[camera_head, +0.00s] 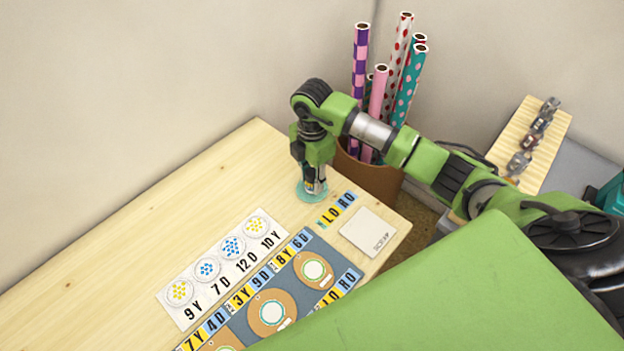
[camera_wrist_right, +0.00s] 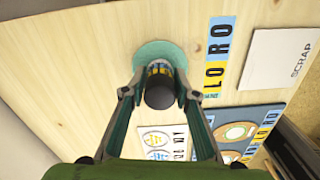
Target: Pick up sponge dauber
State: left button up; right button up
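The sponge dauber (camera_wrist_right: 159,88) is a short upright cylinder with a dark top and a blue-and-yellow label. It stands on a round teal pad (camera_wrist_right: 152,54) on the wooden table, also seen in the head view (camera_head: 301,194). My right gripper (camera_wrist_right: 160,84) points down over it, one finger on each side. Narrow gaps seem to show between the fingers and the dauber, so it looks open around it. In the head view my right gripper (camera_head: 314,180) largely hides the dauber. My left gripper is not in view.
A scrap card (camera_head: 368,231), label strips (camera_head: 337,209), a white dotted card (camera_head: 220,268) and a grey mat with round pads (camera_head: 313,268) lie in front. A brown bin (camera_head: 385,186) with patterned rolls stands behind the arm. The table's left part is clear.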

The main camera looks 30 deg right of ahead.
aim_at(313, 172)
jog(key=c, duration=0.4)
jog(key=shift+r, duration=0.55)
notch_tip(313, 172, up, 2)
jog(key=shift+r+b, duration=0.15)
jog(key=shift+b, duration=0.45)
jog(key=s+r+b, duration=0.1)
jog(key=s+r, duration=0.8)
jog(key=s, duration=0.5)
jog(key=shift+d+r, duration=0.35)
jog(key=shift+d, duration=0.05)
